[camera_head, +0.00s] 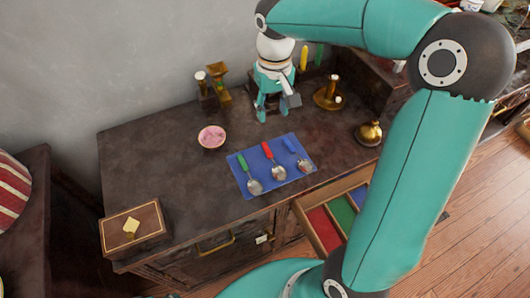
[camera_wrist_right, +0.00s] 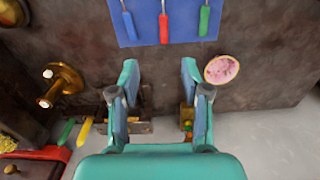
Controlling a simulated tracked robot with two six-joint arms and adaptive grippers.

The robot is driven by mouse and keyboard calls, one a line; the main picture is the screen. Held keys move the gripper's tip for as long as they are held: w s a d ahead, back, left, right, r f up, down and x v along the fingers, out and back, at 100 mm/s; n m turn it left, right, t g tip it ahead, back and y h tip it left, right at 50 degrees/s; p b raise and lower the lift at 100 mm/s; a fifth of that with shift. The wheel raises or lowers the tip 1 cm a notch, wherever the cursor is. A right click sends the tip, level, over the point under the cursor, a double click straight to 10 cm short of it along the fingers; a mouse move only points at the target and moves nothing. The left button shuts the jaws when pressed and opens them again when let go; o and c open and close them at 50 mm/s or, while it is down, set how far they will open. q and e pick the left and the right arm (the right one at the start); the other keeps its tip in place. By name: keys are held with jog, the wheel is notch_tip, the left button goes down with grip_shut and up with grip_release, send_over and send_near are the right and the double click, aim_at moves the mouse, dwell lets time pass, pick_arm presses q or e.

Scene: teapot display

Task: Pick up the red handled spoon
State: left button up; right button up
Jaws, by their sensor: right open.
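The red handled spoon (camera_head: 267,152) lies on a blue mat (camera_head: 239,174) on the dark cabinet top, between a green handled spoon (camera_head: 243,164) and a blue handled spoon (camera_head: 290,147). Its metal bowl points to the cabinet's front. My right gripper (camera_head: 274,110) is open and empty, behind the mat, pointing down. In the right wrist view the open fingers (camera_wrist_right: 160,75) are apart from the red handle (camera_wrist_right: 163,28), which shows at the top; its bowl is out of frame there. My left gripper is not in view.
A pink-filled bowl (camera_head: 212,136) stands left of the mat. A brass bell (camera_head: 369,133) and candle holder (camera_head: 328,96) stand to the right. A wooden box (camera_head: 132,227) sits front left. An open drawer (camera_head: 310,226) has coloured compartments. The cabinet top's left part is clear.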

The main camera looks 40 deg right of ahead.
jog(key=b, duration=0.2)
send_over(270, 154)
jog(key=f, duration=1)
jog(key=shift+w+d+f, duration=0.15)
jog(key=shift+d+f, duration=0.1)
jog(key=shift+d, duration=0.05)
jog(key=f, duration=0.5)
jog(key=shift+s+a, duration=0.2)
jog(key=shift+a, duration=0.2)
jog(key=shift+f, duration=0.5)
grip_shut()
